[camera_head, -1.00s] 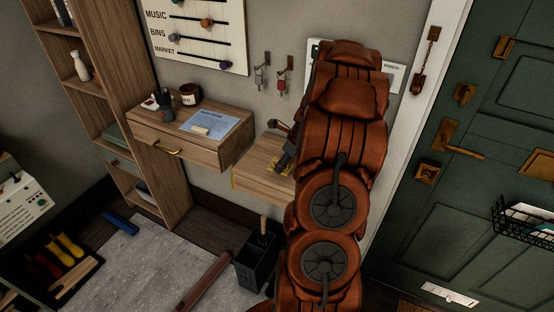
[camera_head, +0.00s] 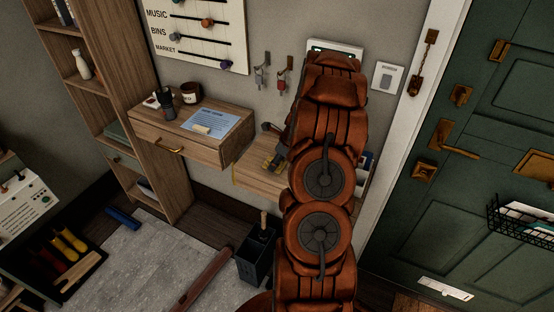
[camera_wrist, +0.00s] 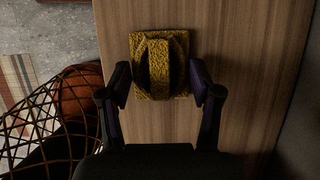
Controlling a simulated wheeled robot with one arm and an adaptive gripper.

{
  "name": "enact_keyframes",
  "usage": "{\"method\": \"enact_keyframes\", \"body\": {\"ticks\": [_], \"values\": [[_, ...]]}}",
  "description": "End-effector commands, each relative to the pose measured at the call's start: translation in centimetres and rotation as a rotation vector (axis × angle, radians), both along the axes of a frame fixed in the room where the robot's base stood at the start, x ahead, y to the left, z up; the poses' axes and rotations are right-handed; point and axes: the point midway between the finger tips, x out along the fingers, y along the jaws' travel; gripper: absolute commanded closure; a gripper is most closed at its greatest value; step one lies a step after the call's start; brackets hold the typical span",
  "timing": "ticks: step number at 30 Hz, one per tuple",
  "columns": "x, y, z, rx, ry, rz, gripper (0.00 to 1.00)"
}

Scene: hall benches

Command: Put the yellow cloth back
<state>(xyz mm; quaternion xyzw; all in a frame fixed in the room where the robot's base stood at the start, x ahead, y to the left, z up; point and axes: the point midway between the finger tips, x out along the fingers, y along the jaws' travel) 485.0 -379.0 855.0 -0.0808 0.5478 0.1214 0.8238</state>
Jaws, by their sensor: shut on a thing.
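The yellow cloth (camera_wrist: 159,66) shows in the wrist view as a textured square patch with a raised fold, on or just above a wooden top (camera_wrist: 237,70). My gripper (camera_wrist: 160,84) has one dark finger on each side of the fold and is shut on the cloth. I cannot tell whether the cloth's lower part touches the wood. My arm hides much of that shelf.
A wire basket (camera_wrist: 50,115) lies left below the wooden top in the wrist view. Key hooks (camera_head: 280,72) hang above. A green door (camera_head: 480,170) is at right.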

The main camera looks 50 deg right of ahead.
Motion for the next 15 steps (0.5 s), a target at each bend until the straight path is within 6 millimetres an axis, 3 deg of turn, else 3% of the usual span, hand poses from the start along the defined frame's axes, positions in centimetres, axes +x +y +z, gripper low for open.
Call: {"method": "enact_keyframes", "body": {"ticks": [5, 6, 12, 15], "values": [[0.0, 0.0, -0.11, 0.0, 0.0, 0.0, 0.64], [0.01, -0.01, -0.09, 0.0, 0.0, 0.0, 0.32], [-0.01, 0.0, -0.09, 0.0, 0.0, 0.0, 0.11], [0.0, -0.01, -0.08, 0.0, 0.0, 0.0, 0.11]]}}
